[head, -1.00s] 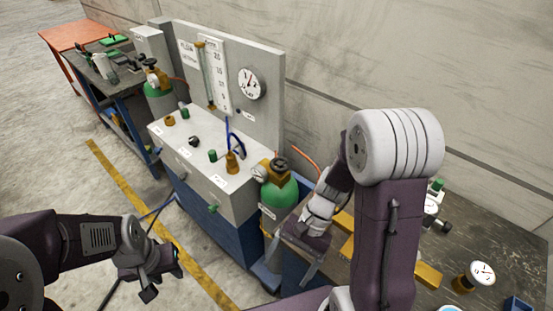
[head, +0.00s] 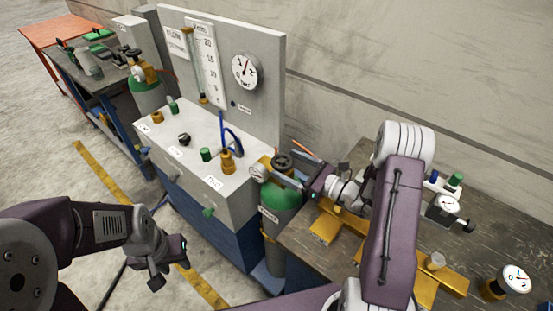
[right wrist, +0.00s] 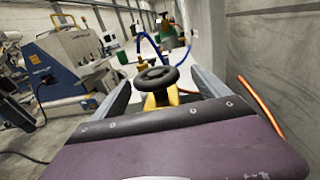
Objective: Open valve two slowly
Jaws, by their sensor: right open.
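A black handwheel (head: 282,160) sits on the brass valve atop a green and grey gas cylinder (head: 283,193), right of the panel bench. My right gripper (head: 291,169) reaches in from the right, open, with its fingers at the wheel. In the right wrist view the wheel (right wrist: 157,78) stands between the two spread fingers (right wrist: 160,92), with a gap on each side. No label reading "two" is legible on the valves. My left gripper (head: 165,265) hangs low at the left above the floor, away from the cylinder; its fingers are not clear.
The panel bench (head: 195,150) carries small green, brass and black knobs and a blue hose; its backboard holds a gauge (head: 245,71). A dark table (head: 350,255) with yellow blocks and gauges lies under my right arm. A second cylinder (head: 147,92) stands at the far left.

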